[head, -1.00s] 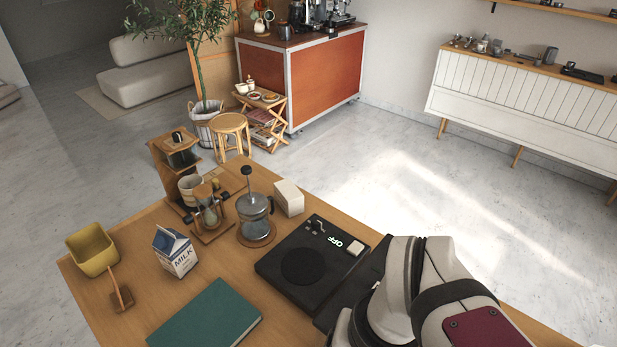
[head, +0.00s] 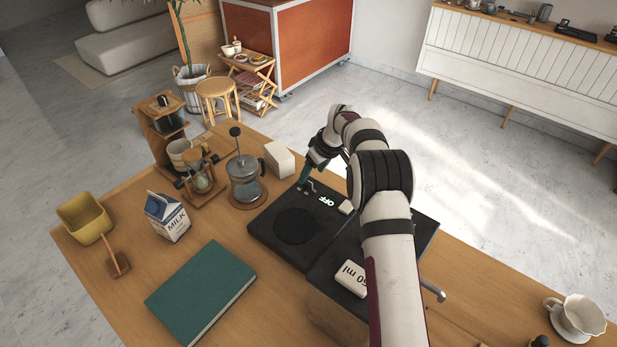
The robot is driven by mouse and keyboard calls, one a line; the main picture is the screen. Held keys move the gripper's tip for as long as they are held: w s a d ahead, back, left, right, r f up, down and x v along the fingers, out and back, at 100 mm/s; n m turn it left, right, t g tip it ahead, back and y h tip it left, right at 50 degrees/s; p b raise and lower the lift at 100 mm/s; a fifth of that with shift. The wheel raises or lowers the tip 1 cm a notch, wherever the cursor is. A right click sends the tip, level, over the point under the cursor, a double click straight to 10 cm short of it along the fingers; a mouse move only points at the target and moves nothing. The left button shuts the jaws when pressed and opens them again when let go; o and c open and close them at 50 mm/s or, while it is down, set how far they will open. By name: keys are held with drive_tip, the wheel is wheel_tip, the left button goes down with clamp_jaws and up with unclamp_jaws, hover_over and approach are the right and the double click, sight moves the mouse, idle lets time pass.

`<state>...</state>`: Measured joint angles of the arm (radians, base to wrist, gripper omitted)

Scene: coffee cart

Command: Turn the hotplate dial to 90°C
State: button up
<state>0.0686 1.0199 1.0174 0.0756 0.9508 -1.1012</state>
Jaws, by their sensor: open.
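The black hotplate (head: 270,238) lies on the wooden table in the head view, with a round heating disc (head: 296,226) on top. Its display (head: 326,201) reads OFF. A small light block (head: 346,207) sits at its right corner. The dial is near the hotplate's far edge, a small metal piece (head: 311,188), partly hidden by my gripper. My gripper (head: 304,183) is open, pointing down at the far edge of the hotplate, close to the dial. I cannot tell whether the fingers touch it.
A French press (head: 245,182) and a white block (head: 279,160) stand just beyond the hotplate. A dark box with a block reading 60 ml (head: 353,278) is under my arm.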

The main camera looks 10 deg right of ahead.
sight(308, 181)
drive_tip(key=x, duration=0.5)
drive_tip(key=shift+r, duration=0.1)
clamp_jaws()
